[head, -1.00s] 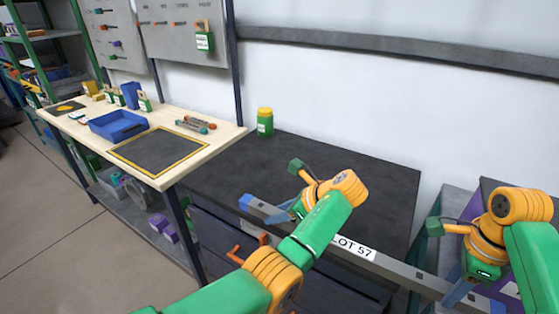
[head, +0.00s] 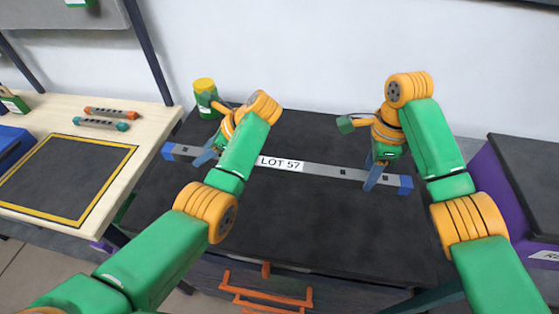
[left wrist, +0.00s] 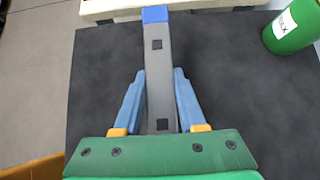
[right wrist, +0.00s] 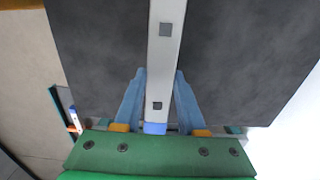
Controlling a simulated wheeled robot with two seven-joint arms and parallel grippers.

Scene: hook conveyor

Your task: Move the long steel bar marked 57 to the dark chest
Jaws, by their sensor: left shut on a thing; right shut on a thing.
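The long steel bar (head: 325,171) has blue ends and a white label reading LOT 57. It lies level across the picture over the dark top of the chest (head: 300,225). My left gripper (head: 203,158) is shut on the bar near its left end, and my right gripper (head: 374,178) is shut on it near its right end. The bar also shows between the fingers in the left wrist view (left wrist: 157,75) and in the right wrist view (right wrist: 166,50). Whether the bar touches the chest top or hangs just above it, I cannot tell.
A green jar with a yellow lid (head: 205,98) stands at the back left of the chest top. A wooden bench (head: 150,125) with a dark mat and two small tools adjoins on the left. A purple unit (head: 510,190) stands at the right. Orange handles (head: 268,295) show at the front.

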